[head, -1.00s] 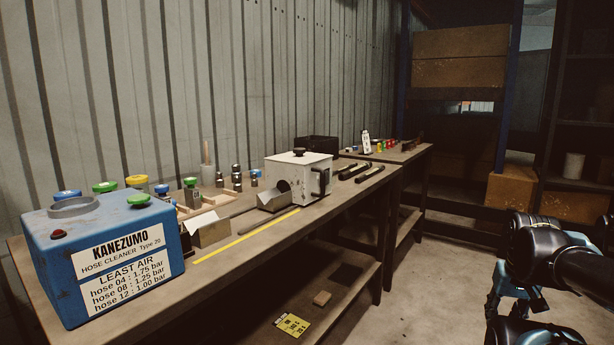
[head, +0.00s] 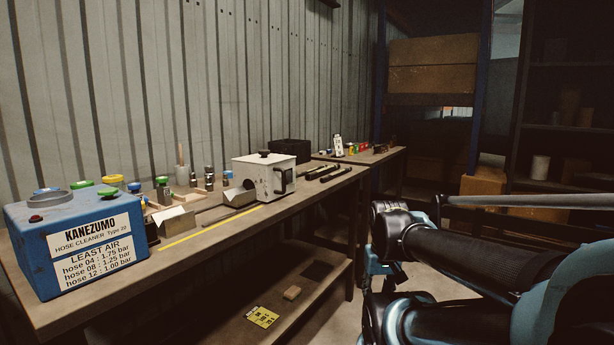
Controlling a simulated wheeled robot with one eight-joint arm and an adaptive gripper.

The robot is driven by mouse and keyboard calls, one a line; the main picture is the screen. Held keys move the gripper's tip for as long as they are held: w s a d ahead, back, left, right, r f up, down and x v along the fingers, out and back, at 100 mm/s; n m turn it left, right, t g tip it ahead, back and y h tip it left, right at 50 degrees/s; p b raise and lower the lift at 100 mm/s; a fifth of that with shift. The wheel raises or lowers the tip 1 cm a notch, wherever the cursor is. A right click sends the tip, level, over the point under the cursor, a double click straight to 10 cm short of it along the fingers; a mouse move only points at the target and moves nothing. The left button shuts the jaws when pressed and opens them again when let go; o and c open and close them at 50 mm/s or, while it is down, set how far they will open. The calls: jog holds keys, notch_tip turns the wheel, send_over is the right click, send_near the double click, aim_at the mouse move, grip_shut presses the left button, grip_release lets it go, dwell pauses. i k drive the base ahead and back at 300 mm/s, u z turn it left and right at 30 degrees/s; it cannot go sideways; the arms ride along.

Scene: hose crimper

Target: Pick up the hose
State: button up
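Two short black tubes (head: 328,172) lie side by side on the far part of the long workbench (head: 215,238), to the right of the white boxy machine (head: 265,178). They may be hose pieces, but they are too small to tell. A long thin grey bar (head: 530,201) with a dark tip crosses the right side above my arm. I cannot tell whether it is a hose or what holds it. My dark and teal arm fills the lower right, apart from the bench. I cannot make out my gripper's fingers in this view.
A blue hose cleaner box (head: 75,240) stands at the bench's near left. Several fittings, a black bin (head: 290,152) and a small angled block (head: 172,220) are on the bench. A lower shelf holds a yellow card (head: 262,317). Shelving with boxes (head: 430,65) stands behind.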

aim_at(302, 174)
jog(key=u, duration=0.05)
jog(key=i, duration=1)
jog(key=z, duration=0.05)
